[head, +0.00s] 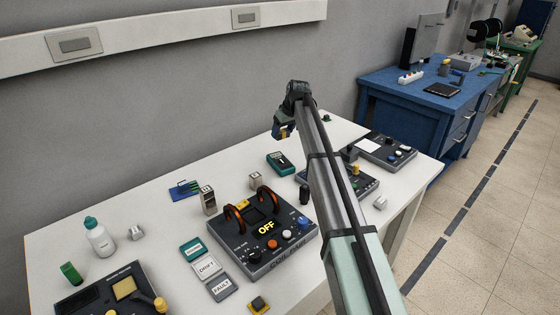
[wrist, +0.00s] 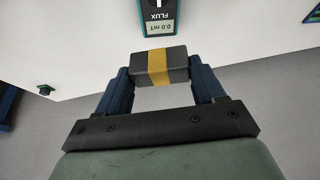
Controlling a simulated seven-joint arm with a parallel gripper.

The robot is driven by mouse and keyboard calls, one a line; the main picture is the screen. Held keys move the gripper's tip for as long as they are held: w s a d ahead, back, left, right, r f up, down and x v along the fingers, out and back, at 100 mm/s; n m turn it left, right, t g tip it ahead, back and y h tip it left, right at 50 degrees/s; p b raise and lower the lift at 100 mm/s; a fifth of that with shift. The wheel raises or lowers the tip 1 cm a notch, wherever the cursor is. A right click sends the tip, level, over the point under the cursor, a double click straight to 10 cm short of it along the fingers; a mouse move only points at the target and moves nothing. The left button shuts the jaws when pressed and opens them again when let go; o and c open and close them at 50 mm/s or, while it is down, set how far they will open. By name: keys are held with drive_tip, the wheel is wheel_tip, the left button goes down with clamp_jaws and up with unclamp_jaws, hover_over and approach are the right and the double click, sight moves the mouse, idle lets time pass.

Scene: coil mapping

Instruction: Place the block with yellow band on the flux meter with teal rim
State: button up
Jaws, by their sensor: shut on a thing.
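My gripper (wrist: 158,72) is shut on the block with yellow band (wrist: 172,64), a dark grey block with a yellow stripe round its middle. In the head view my gripper (head: 283,131) is at the table's far side, with the block partly hidden by its fingers. The flux meter with teal rim (head: 281,163) lies on the white table, below the gripper in the picture. In the wrist view the flux meter (wrist: 158,22) is at the top edge, partly cut off, its display reading 0.0 mT. The block appears apart from it.
A dark device with two orange coils and an OFF display (head: 264,235) stands mid-table. A teal card (head: 192,248), white bottle (head: 100,237) and blue board (head: 186,190) are to its left. Another panel (head: 385,150) is at the right. A small green-topped knob (wrist: 46,88) sits near the table edge.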

drive_tip(key=shift+s+a+n, duration=0.15)
drive_tip(key=shift+a+n, duration=0.15)
drive_tip(key=shift+s+f+n, duration=0.15)
drive_tip(key=shift+s+n, duration=0.05)
drive_tip(key=shift+n, duration=0.1)
approach(279, 158)
drive_tip(key=x, duration=0.5)
drive_tip(key=shift+a, duration=0.1)
drive_tip(key=shift+f, duration=0.2)
drive_tip(key=shift+c, duration=0.6)
drive_tip(key=o, duration=1.4)
drive_tip(key=v, duration=1.2)
drive_tip(key=shift+w, duration=0.2)
